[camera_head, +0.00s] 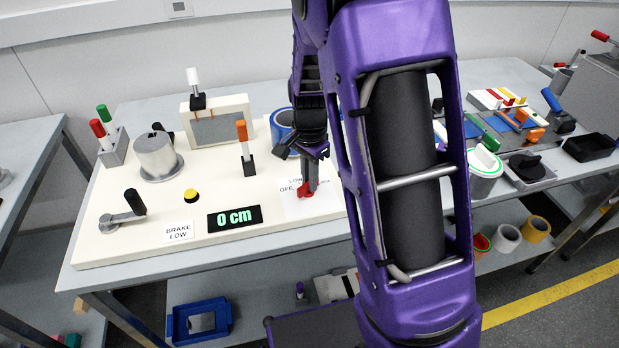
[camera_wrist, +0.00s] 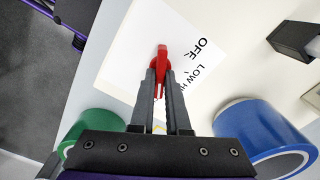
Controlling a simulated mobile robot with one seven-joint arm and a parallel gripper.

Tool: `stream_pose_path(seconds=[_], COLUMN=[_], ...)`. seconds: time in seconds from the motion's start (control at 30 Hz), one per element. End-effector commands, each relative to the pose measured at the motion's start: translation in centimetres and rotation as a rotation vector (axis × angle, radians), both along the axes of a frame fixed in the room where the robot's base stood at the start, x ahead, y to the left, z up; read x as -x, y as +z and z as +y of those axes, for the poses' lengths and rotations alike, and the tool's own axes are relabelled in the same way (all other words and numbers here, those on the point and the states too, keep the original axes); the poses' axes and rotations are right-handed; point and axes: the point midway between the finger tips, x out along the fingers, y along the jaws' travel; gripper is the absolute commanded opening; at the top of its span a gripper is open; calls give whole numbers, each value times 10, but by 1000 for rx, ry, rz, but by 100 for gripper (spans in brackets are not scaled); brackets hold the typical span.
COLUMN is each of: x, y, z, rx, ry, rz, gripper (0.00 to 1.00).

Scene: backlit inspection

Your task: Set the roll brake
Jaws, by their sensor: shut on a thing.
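The red brake lever (camera_head: 306,189) stands on a white plate (camera_head: 297,207) on the cream panel. The plate carries printed OFF and LOW labels, partly hidden in the head view. My gripper (camera_head: 310,170) reaches down to the lever. In the wrist view my gripper (camera_wrist: 161,78) is shut on the red lever (camera_wrist: 162,57), with OFF and LOW printed to its right. Part of a further label is cut off by the fingers. Which mark the lever points to, I cannot tell. A card (camera_head: 178,231) reads BRAKE LOW.
A display (camera_head: 234,218) reads 0 cm. A yellow button (camera_head: 190,195), a crank (camera_head: 123,215), a metal drum (camera_head: 157,155) and an orange-handled lever (camera_head: 245,147) stand left. A blue roll (camera_wrist: 262,135) and a green roll (camera_wrist: 92,128) flank my gripper.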

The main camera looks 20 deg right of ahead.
Motion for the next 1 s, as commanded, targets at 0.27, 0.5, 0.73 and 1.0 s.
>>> stream_pose_path(seconds=[0.27, 0.5, 0.73, 1.0], x=[-1, 0, -1, -1], y=[1, 0, 18, 81], z=[0, 0, 0, 0], rx=[0, 0, -2, -2], ry=[-1, 0, 1, 0], rz=[-2, -1, -5, -7], gripper=[44, 44, 44, 44])
